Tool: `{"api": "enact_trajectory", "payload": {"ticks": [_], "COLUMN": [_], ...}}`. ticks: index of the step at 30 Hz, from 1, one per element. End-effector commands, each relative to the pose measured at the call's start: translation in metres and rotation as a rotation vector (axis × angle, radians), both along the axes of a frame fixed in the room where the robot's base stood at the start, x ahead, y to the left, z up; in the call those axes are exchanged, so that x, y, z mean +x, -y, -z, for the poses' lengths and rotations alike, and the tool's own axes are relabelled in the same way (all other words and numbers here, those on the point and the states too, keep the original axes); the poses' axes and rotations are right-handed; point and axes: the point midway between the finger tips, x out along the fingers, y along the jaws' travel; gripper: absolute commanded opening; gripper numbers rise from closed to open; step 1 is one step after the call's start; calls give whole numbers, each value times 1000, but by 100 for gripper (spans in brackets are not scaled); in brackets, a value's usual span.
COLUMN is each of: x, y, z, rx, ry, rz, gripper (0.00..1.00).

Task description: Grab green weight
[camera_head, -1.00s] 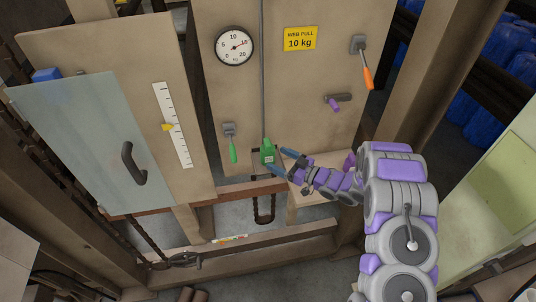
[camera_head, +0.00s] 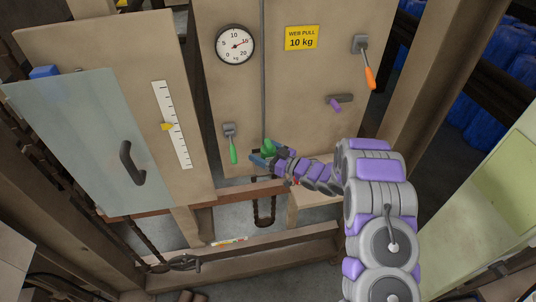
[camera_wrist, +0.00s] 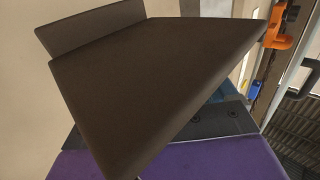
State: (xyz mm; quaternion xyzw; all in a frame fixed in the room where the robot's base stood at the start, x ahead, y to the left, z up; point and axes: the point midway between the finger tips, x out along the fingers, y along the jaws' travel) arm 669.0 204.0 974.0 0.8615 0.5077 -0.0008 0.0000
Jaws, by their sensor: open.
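The green weight (camera_head: 268,146) is at the lower middle of the tan board, below the long vertical rod. The jaws are open. I cannot tell whether the weight is between the fingers or whether they touch it. In the wrist view, a large dark brown slab fills the middle, and I cannot make out the green weight there.
A green-handled lever (camera_head: 233,150) hangs just left of the weight. A dial gauge (camera_head: 235,45) is above.

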Motion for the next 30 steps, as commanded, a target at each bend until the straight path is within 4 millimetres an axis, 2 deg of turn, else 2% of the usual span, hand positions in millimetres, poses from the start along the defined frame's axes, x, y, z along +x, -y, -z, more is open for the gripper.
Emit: {"api": "enact_trajectory", "payload": {"ticks": [2,27,30], "x": [0,0,0], "y": [0,0,0], "z": [0,0,0], "rx": [0,0,0], "ry": [0,0,1], "rz": [0,0,0], "gripper": [80,0,0]}}
